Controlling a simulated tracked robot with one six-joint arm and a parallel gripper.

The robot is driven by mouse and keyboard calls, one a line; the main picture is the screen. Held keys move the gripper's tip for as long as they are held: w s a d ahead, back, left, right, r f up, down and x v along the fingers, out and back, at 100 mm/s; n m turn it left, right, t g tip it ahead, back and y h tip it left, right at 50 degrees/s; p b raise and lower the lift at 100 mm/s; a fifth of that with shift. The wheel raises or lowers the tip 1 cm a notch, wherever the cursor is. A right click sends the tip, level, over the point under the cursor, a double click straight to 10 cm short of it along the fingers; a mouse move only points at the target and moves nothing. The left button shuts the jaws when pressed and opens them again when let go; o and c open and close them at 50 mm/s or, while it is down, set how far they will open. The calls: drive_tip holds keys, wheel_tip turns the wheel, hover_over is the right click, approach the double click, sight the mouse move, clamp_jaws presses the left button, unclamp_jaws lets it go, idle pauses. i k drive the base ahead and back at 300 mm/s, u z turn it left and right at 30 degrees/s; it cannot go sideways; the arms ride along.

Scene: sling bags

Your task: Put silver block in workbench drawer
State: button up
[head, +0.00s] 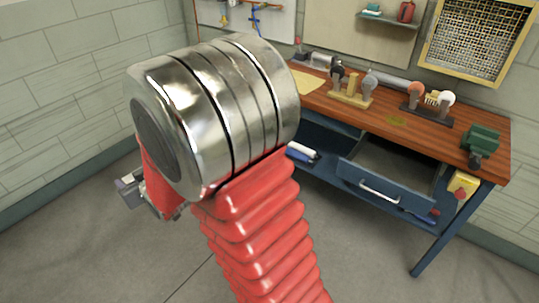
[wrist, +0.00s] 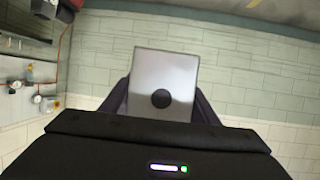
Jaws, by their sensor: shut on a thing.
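The silver block (wrist: 166,65) is a square-faced grey metal piece with a dark round spot, held between the two dark fingers of my gripper (wrist: 160,98) in the wrist view. My gripper is shut on it, and a pale wall lies behind it there. In the head view my arm hides most of the gripper; a small grey part shows at the left, and I cannot clearly make out the block. The workbench drawer (head: 368,190), blue with a silver handle, is pulled open at the right. The visible part of its inside looks empty. My gripper is well to its left.
The wooden-topped workbench (head: 375,117) holds tool stands (head: 350,90) and a green vise (head: 481,143). A blue-and-white item (head: 301,152) lies below the top, left of the drawer. A yellow box (head: 463,184) is near the right leg. The floor in front is clear.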

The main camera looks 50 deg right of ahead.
sight(406, 177)
drive_tip(key=u, duration=0.6)
drive_tip(key=i, duration=0.1)
drive_tip(key=z, duration=2.3)
drive_tip(key=i, duration=1.5)
drive_tip(key=u, duration=0.3)
